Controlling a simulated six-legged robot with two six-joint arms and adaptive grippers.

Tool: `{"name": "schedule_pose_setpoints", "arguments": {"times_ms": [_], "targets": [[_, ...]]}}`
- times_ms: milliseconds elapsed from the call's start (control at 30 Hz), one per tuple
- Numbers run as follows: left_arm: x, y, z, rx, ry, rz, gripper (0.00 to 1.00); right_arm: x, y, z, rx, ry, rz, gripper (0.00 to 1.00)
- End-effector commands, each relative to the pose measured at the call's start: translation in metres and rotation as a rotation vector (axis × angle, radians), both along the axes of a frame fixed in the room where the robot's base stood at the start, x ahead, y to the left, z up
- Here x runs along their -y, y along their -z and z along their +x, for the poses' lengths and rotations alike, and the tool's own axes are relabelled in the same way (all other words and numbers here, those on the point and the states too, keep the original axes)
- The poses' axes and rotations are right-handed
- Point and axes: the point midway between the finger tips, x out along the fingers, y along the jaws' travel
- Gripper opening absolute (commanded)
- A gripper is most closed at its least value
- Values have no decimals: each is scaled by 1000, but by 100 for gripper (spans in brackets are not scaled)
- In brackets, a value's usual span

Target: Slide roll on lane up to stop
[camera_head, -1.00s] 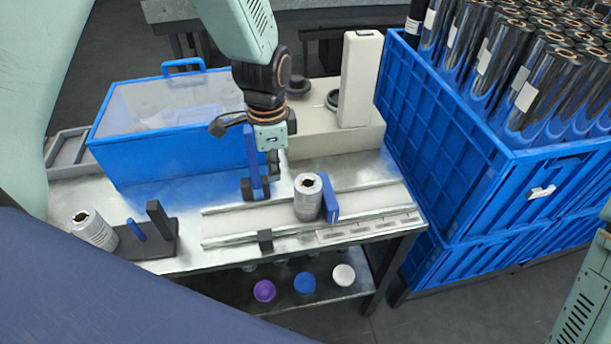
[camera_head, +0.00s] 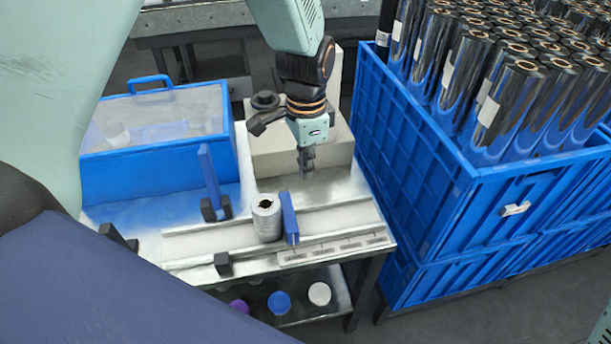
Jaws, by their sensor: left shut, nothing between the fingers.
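The grey roll (camera_head: 267,218) stands upright on the lane (camera_head: 205,243), a pale track with metal rails along the table's front. The blue stop (camera_head: 289,219) is an upright plate just right of the roll. The two look side by side, and I cannot tell whether they touch. My left gripper (camera_head: 306,170) is shut and empty, pointing down above the table behind the lane, to the right of and farther back than the roll and stop. My right gripper is out of view.
A blue upright plate on dark feet (camera_head: 210,180) stands behind the lane's left part. A blue bin with a clear lid (camera_head: 150,175) is at the left. A dark block (camera_head: 223,264) sits at the front rail. Large blue crates (camera_head: 430,200) full of dark rolls flank the table's right.

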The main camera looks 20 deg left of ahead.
Motion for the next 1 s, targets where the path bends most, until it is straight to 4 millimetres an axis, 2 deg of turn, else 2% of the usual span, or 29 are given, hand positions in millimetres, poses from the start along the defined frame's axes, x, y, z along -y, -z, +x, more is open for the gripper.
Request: {"name": "schedule_pose_setpoints", "arguments": {"times_ms": [100, 467, 700, 1000], "targets": [[-2, 24, -3, -6, -2, -1, 0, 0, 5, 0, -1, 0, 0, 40], [0, 91, -1, -3, 2, 0, 0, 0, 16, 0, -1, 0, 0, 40], [-21, 85, -22, -1, 1, -1, 0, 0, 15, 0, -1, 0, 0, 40], [-26, 85, -27, 1, 3, -1, 0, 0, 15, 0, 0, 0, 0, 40]]}}
